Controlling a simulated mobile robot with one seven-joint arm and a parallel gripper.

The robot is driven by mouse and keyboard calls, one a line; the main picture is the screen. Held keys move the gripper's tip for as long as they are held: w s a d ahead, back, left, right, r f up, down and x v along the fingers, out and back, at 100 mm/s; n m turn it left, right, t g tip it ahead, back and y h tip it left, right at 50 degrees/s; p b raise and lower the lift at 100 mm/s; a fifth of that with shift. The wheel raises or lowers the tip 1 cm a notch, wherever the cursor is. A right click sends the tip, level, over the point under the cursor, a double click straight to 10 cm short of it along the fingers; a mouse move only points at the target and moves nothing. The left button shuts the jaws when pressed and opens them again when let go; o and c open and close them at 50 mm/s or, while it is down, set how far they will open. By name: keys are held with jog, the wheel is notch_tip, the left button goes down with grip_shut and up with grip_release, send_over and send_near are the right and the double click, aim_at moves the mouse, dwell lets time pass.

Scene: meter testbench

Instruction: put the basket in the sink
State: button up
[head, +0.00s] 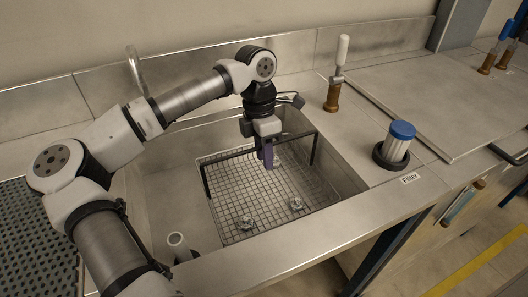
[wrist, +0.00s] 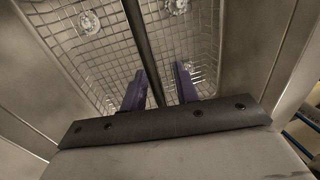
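The wire mesh basket (head: 235,187) is inside the steel sink basin (head: 345,178), with its dark bar handle (head: 228,157) raised above it. I cannot tell whether its base touches the sink floor. My gripper (head: 267,163) points down at the middle of the handle. In the wrist view, the handle (wrist: 143,40) runs between the two purple fingers of my gripper (wrist: 160,78), which stand apart with a visible gap on the right side of the bar. The mesh floor of the basket (wrist: 115,45) shows beyond the fingers. Small metal parts (head: 246,222) lie in the basket.
A faucet (head: 135,70) stands at the back left of the sink. A white-and-brown handled tool (head: 337,75) and a blue-capped filter (head: 398,142) in a dark ring stand on the right counter. A short upright pipe (head: 177,243) is at the sink's front left. The counter's right middle is clear.

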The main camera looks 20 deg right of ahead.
notch_tip(320, 180, up, 12)
jog(key=w+b, duration=0.1)
jog(key=w, duration=0.1)
jog(key=shift+w, duration=0.2)
dwell(1.2)
